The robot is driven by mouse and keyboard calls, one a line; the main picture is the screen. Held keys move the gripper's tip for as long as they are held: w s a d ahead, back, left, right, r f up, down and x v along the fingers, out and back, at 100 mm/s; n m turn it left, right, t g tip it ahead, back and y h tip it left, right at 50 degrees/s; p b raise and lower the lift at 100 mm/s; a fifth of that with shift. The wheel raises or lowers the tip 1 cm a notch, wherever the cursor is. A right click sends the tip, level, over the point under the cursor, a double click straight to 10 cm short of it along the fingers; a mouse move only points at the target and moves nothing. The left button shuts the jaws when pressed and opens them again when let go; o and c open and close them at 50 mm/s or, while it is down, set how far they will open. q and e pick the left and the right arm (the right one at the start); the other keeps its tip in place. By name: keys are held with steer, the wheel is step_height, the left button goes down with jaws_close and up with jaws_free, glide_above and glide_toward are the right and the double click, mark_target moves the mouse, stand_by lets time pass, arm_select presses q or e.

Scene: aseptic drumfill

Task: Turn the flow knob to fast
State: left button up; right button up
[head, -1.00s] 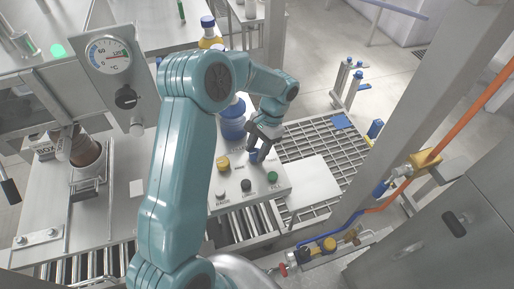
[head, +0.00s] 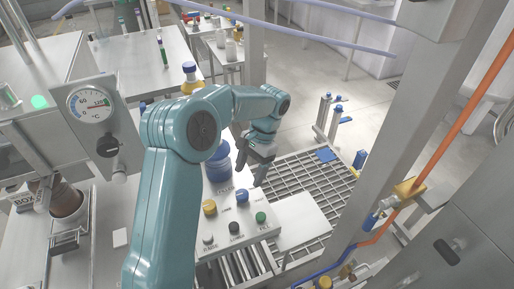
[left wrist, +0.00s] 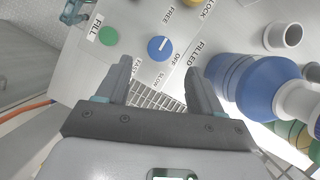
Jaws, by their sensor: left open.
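The flow knob (head: 243,196) is a round blue knob on the sloped grey control panel (head: 224,222). In the left wrist view the blue knob (left wrist: 159,49) has a white pointer line, with the labels FAST, SLOW and OFF around its lower side. The line slants toward the upper right; I cannot tell for sure which label it marks. My left gripper (head: 258,172) is open and empty, above and apart from the knob. In the wrist view its fingers (left wrist: 160,85) are spread, with the knob beyond and between them. My right gripper is not in view.
A yellow knob (head: 209,207) and white, black and green (head: 261,217) buttons sit on the same panel. A large blue bottle (head: 218,165) stands close behind it. A grated platform (head: 305,180) lies to the right. A dial gauge (head: 90,104) is at left.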

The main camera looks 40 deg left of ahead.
arm_select(q)
steer(key=v, duration=0.9)
steer(key=shift+r+p, duration=0.2)
steer(key=shift+p, duration=0.2)
steer(key=shift+w, duration=0.1)
